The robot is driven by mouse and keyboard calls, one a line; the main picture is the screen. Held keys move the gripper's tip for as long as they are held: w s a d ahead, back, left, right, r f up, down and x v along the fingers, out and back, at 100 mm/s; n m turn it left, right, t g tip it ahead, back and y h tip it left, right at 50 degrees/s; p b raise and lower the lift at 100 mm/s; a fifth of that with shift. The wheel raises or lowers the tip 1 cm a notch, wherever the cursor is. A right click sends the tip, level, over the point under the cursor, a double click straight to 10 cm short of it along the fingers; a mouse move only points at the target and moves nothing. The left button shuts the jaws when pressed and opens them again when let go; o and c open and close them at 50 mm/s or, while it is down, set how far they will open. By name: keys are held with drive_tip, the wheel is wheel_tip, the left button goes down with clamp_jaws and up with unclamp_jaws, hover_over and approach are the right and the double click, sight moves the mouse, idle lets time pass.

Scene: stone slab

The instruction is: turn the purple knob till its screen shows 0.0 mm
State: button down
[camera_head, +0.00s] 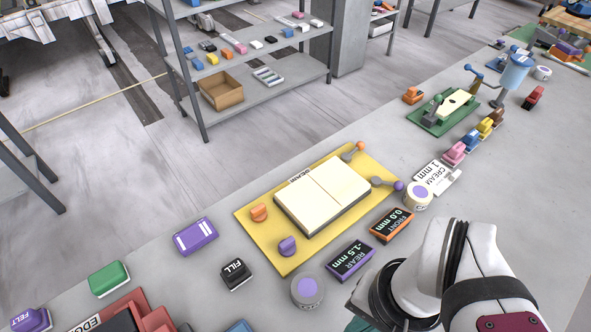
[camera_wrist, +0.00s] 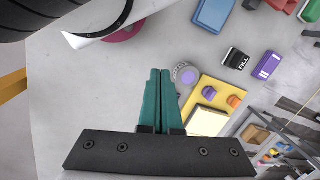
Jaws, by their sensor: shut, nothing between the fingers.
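The purple knob (camera_head: 287,246) sits on the front corner of a yellow plate (camera_head: 262,224), and also shows in the wrist view (camera_wrist: 223,88). Its purple-framed screen (camera_head: 350,261) lies on the slab right of the knob and reads REAR -1.5 mm. My gripper's teal fingers (camera_wrist: 160,72) are shut together and empty in the wrist view. They are apart from the knob, which appears to their right there. In the head view, my wrist covers most of the gripper at the bottom; only a bit of teal shows.
An orange knob (camera_head: 259,212) sits near the purple one. An orange-framed screen (camera_head: 392,225) reads FRONT 0.0 mm. A round jar with a purple lid (camera_head: 308,290) stands close by the plate, before the purple knob. A black FILL block (camera_head: 236,274) stands to the left.

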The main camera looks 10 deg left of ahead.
drive_tip(key=c, duration=1.4)
unclamp_jaws()
drive_tip(key=shift+w, duration=0.1)
drive_tip(key=o, duration=0.4)
drive_tip(key=shift+m+h, duration=0.3)
drive_tip(key=shift+m, duration=0.1)
drive_tip(key=w, duration=0.2)
drive_tip(key=w+a+r, duration=0.1)
drive_tip(key=w, duration=0.2)
drive_tip(key=w+a, duration=0.1)
drive_tip(key=w, duration=0.1)
drive_tip(key=shift+w+r, duration=0.15)
drive_tip(key=shift+r, duration=0.15)
drive_tip(key=shift+o, duration=1)
drive_tip(key=w+a+m, duration=0.1)
drive_tip(key=w+a, duration=0.2)
drive_tip(key=w, duration=0.3)
drive_tip(key=shift+f+h, duration=0.2)
drive_tip(key=shift+h, duration=0.1)
drive_tip(key=m, duration=0.1)
hover_over(287, 242)
wheel_tip(287, 242, down, 4)
drive_tip(key=shift+m+h, duration=0.3)
wheel_tip(287, 242, down, 14)
drive_tip(key=shift+f, duration=0.7)
clamp_jaws()
